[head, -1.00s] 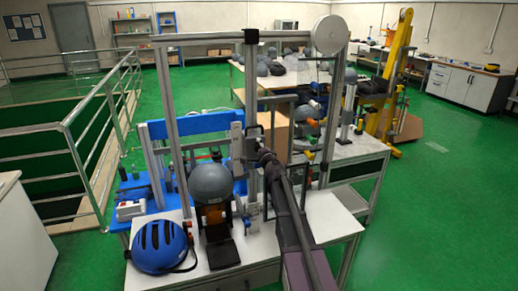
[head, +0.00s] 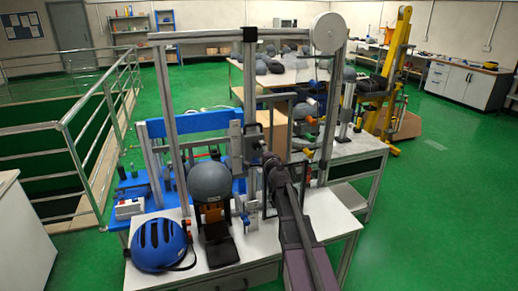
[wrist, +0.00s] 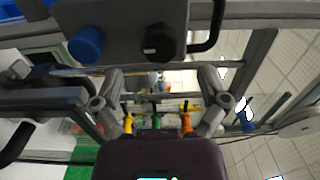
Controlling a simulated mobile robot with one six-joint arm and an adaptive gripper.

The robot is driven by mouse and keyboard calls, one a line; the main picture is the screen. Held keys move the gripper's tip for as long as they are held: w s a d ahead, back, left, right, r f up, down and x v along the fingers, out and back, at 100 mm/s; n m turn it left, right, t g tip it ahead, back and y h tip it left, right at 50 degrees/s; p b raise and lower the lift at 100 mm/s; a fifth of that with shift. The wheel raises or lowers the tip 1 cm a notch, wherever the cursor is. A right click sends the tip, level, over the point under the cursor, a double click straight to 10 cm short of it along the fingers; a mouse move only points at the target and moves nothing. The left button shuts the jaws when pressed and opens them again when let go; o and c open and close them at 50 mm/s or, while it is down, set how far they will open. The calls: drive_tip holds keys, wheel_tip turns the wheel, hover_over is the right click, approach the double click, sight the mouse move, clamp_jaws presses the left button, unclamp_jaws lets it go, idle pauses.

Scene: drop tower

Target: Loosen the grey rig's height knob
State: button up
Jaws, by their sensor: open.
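The grey rig (head: 166,100) is a tall metal-profile frame on a white table, with a grey helmet (head: 209,181) mounted low inside it. My gripper (head: 262,152) is in front of the rig's middle, right of the helmet, small and partly hidden by my arm. In the wrist view my gripper (wrist: 160,88) has its two fingers spread with nothing between them. Beyond the fingers, a dark plate carries a blue knob (wrist: 86,45) and a black knob (wrist: 160,43), both apart from the fingers. I cannot tell which knob sets the height.
A blue helmet (head: 158,246) lies on the white table (head: 262,268) at the front left. A blue rig stands behind, left. A round white wheel (head: 330,34) tops the frame's right post. A yellow lift (head: 396,75) stands at the back right. The green floor is clear on the right.

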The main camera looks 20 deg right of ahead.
drive_tip(key=s, duration=0.7)
idle(0.5)
drive_tip(key=s+a+f+n+g+y+p, duration=0.1)
drive_tip(key=s+a+f+n+g+y, duration=0.25)
drive_tip(key=a+n, duration=0.35)
drive_tip(key=s+a+f+n+g+y, duration=0.35)
drive_tip(key=s+a+n, duration=0.2)
drive_tip(key=a, duration=0.45)
drive_tip(key=s+f+n+g+h+p, duration=0.1)
drive_tip(key=s+f+n+g+h, duration=0.1)
drive_tip(key=s, duration=0.7)
drive_tip(key=s+d+f+n+g+h+p, duration=0.1)
drive_tip(key=s+f+n+g+h, duration=0.2)
drive_tip(key=s+g, duration=0.6)
wheel_tip(320, 180, down, 4)
drive_tip(key=shift+s+d+r+n+h, duration=0.15)
drive_tip(key=shift+s+d+n+h, duration=0.2)
drive_tip(key=shift+h, duration=0.65)
